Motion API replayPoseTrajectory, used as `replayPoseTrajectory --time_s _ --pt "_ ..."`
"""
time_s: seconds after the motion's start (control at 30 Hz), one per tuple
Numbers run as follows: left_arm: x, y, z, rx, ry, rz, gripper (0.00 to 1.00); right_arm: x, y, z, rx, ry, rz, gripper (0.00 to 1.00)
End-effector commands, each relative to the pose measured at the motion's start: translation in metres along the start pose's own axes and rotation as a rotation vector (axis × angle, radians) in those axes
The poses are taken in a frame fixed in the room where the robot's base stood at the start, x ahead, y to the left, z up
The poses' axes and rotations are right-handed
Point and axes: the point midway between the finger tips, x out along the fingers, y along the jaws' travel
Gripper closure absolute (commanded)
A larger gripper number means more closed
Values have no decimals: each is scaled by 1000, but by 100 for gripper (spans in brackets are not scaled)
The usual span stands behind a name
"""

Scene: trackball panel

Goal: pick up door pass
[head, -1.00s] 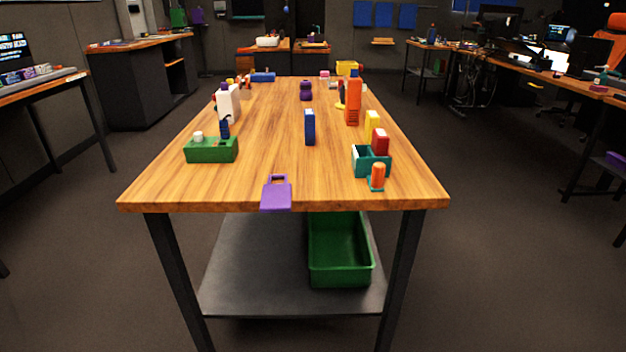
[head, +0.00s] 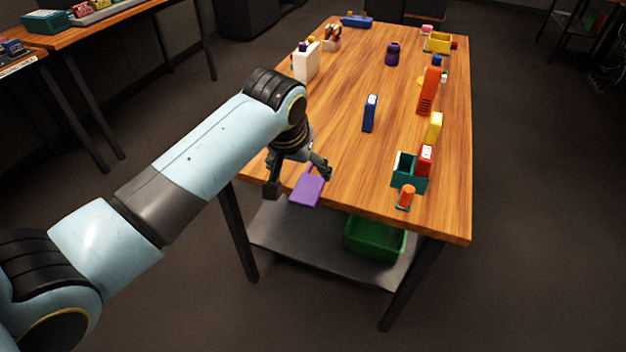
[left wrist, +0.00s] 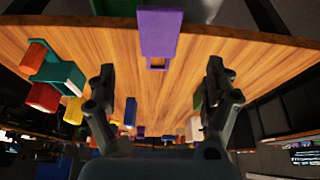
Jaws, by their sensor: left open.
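The door pass is a flat purple card (head: 307,190) with a slotted tab, lying at the near edge of the wooden table and sticking out past it. It also shows in the left wrist view (left wrist: 160,33), at the top centre, with its slotted tab toward the table. My left gripper (head: 298,184) is open, with its fingers spread on both sides of the pass in the head view. In the left wrist view the open fingers (left wrist: 158,82) point up, and the pass lies between and beyond their tips, with nothing held. My right gripper is not in view.
On the table (head: 350,180) a teal box (head: 404,170) and an orange item (head: 406,196) stand to the right. A blue box (head: 370,113) stands upright farther back. A green bin (head: 375,238) is on the lower shelf. The wood right of the pass is clear.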

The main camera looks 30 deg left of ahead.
Motion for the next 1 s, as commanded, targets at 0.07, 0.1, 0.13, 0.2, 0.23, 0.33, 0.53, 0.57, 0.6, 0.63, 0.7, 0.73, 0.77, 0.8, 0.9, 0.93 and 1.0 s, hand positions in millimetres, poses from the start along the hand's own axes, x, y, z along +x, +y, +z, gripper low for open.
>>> replayPoseTrajectory --time_s 0.07,0.1,0.13,0.2,0.23,0.33,0.53,0.57,0.6,0.63,0.7,0.73,0.77,0.8,0.9,0.93,1.0 --pt "15 0 1 0 -2 0 15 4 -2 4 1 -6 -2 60" --pt "21 0 1 0 -2 0 15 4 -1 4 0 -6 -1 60" --pt "24 1 0 0 -1 1 15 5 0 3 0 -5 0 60" --pt "29 0 0 0 -1 1 15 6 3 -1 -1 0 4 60" --pt "31 0 1 0 -1 1 15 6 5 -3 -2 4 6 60" --pt "41 0 1 0 -3 0 15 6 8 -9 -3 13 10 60" --pt "72 1 2 0 -2 0 15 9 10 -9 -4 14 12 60" --pt "76 1 1 0 -1 1 15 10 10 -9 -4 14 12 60" --pt "79 1 2 0 -1 1 15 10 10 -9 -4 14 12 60" --pt "81 1 2 1 -1 1 15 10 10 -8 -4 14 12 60" --pt "83 1 2 1 -1 1 15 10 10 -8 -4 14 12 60" --pt "83 1 2 1 0 1 15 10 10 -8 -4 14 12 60" --pt "83 1 2 1 0 1 15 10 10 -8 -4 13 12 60" --pt "83 1 2 1 0 1 15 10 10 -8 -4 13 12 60" --pt "82 1 2 1 0 1 15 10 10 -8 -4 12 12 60" --pt "82 1 2 1 0 1 15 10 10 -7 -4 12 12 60" --pt "82 1 2 1 0 1 15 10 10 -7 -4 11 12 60"
